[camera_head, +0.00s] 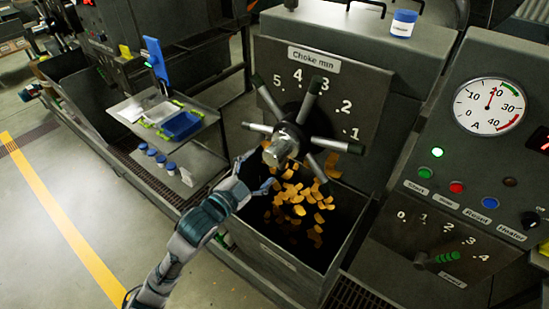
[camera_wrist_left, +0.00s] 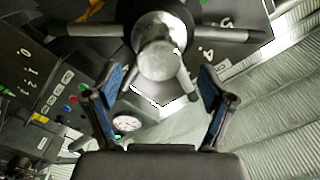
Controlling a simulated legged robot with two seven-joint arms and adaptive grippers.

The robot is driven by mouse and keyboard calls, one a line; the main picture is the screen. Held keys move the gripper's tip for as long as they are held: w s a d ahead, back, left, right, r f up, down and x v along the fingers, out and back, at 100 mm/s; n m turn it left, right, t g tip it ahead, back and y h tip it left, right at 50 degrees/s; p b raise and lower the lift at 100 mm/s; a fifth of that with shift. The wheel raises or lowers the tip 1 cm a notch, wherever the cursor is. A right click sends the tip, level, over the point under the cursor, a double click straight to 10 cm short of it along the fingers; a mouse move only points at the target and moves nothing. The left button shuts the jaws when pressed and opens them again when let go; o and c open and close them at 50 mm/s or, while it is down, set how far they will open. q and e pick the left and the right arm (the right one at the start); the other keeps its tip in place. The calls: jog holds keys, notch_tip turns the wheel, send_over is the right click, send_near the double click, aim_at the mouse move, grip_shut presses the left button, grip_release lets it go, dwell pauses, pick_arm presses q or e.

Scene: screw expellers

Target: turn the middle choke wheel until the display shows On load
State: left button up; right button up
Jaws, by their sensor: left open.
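The choke wheel (camera_head: 290,131) is a dark hub with several spokes and black-tipped handles, in front of a plate labelled "Choke min" with a number scale. My left gripper (camera_head: 270,174) is below and in front of the hub, fingers spread. In the left wrist view the gripper (camera_wrist_left: 158,100) is open, with the shiny hub end (camera_wrist_left: 160,58) ahead between and above its fingertips. Nothing is between the fingers. The gauge (camera_head: 489,106) marked A has its needle near 20. The red display (camera_head: 541,142) is cut off at the right edge and I cannot read it.
A bin (camera_head: 283,254) with orange-brown pieces stands under the wheel. A control panel (camera_head: 455,150) with buttons and a lever (camera_head: 437,259) is at the right. A side shelf at the left holds a blue tray (camera_head: 181,125) and small jars. Floor at lower left is clear.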

aim_at(269, 160)
pick_arm(q)
jog(key=b+x, duration=0.1)
jog(key=x, duration=0.5)
jog(key=shift+s+d, duration=0.1)
jog(key=shift+d, duration=0.1)
jog(key=shift+w+d, duration=0.35)
jog(key=shift+w, duration=0.05)
pick_arm(e)
jog(key=shift+w+a+f, duration=0.15)
jog(key=shift+w+f, duration=0.5)
jog(key=shift+w, duration=0.3)
pick_arm(q)
jog(key=shift+a, duration=0.1)
jog(key=shift+c, duration=0.2)
grip_shut()
